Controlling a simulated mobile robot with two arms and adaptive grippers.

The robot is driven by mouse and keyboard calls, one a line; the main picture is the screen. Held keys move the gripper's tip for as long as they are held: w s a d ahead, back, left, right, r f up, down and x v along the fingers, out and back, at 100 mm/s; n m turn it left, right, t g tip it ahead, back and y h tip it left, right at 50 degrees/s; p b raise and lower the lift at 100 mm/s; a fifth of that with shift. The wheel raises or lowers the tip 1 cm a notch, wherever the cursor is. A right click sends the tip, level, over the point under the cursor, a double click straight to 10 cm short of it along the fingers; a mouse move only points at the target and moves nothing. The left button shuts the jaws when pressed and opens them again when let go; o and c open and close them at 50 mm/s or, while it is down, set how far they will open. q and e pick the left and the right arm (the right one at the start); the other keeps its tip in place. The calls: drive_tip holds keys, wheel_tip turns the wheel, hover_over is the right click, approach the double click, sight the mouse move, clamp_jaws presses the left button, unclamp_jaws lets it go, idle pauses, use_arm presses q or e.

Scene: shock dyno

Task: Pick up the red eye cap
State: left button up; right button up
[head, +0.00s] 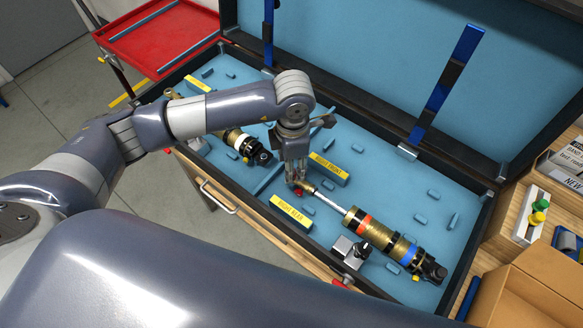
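The red eye cap (298,192) shows as a small red spot at the upper-left rod end of the shock absorber (373,232) on the right side of the blue-lined case. My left gripper (296,182) points down right at this rod end, with its fingertips at the cap. The fingers partly hide the cap and the rod eye. I cannot tell whether the fingers are closed on it or just around it. My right gripper is not in view.
Yellow-labelled blue blocks (292,213) and (329,169) stand on either side of the gripper. A second shock (238,140) lies to the left under my arm. A small grey metal block (350,250) sits near the case's front edge. The open lid (390,60) rises behind.

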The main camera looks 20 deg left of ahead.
use_arm(q)
drive_tip(key=shift+f, duration=1)
drive_tip(key=c, duration=0.8)
wheel_tip(320, 180, up, 10)
drive_tip(key=b, duration=0.2)
drive_tip(key=shift+b, duration=0.3)
drive_tip(key=shift+r, duration=0.15)
drive_tip(key=shift+r+p, duration=1.2)
drive_tip(key=shift+r, duration=1.2)
